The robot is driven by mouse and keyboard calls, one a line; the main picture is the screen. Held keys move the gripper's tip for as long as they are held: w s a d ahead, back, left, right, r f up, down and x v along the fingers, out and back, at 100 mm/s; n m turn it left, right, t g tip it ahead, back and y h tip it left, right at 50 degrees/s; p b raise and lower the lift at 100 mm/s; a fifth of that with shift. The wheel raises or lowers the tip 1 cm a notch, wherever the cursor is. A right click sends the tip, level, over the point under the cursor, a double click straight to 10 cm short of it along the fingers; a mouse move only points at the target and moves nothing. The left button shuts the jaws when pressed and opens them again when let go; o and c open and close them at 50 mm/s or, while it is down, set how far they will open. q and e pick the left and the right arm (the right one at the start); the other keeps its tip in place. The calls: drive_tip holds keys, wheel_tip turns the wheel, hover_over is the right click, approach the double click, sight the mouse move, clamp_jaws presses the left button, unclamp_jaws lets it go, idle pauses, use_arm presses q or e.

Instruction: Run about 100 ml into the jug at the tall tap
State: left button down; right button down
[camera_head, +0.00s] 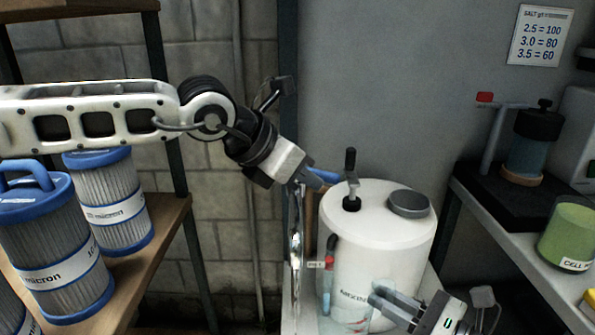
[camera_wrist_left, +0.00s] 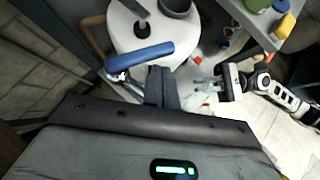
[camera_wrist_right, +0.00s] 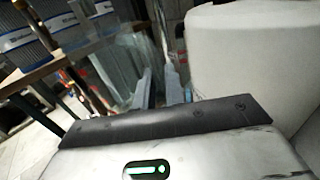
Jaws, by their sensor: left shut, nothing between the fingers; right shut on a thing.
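The tall tap (camera_head: 297,235) is a shiny upright pipe left of the white drum, with a blue lever (camera_head: 326,175) at its top. In the left wrist view the blue lever (camera_wrist_left: 140,54) lies just beyond my fingers. My left gripper (camera_head: 306,180) is shut and empty beside the lever; I cannot tell whether they touch. My right gripper (camera_head: 376,297) is shut on the clear jug (camera_head: 348,312), holding it low in front of the drum. The jug (camera_wrist_right: 125,72) also shows in the right wrist view. Its water level and any running water are unclear.
The white drum (camera_head: 385,240) has a black-handled fitting and grey cap on top. A red-handled tap (camera_head: 329,263) is close to the jug. A shelf at left holds blue-capped filters (camera_head: 60,250). A bench at right holds a green cup (camera_head: 570,235).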

sight(344, 293)
use_arm(q)
drive_tip(key=s, duration=0.1)
drive_tip(key=s+a, duration=0.1)
drive_tip(key=s+a+r, duration=0.1)
drive_tip(key=s, duration=0.1)
use_arm(e)
drive_tip(key=shift+w+a, duration=0.1)
drive_tip(key=shift+a, duration=0.3)
drive_tip(key=a, duration=0.2)
drive_tip(key=w+a, duration=0.1)
drive_tip(key=a, duration=0.1)
drive_tip(key=w+a, duration=0.1)
drive_tip(key=a, duration=0.1)
drive_tip(key=shift+w+a, duration=0.2)
drive_tip(key=shift+a, duration=0.2)
use_arm(q)
drive_tip(key=s+a+r, duration=0.2)
drive_tip(key=s+r, duration=0.3)
drive_tip(key=shift+s+a+r, duration=0.4)
idle(0.8)
use_arm(e)
drive_tip(key=s+d, duration=0.1)
drive_tip(key=d, duration=0.4)
drive_tip(key=s+d, duration=0.1)
drive_tip(key=d, duration=0.1)
drive_tip(key=shift+s+d+r, duration=0.1)
drive_tip(key=shift+s+d, duration=0.2)
drive_tip(key=shift+s, duration=0.05)
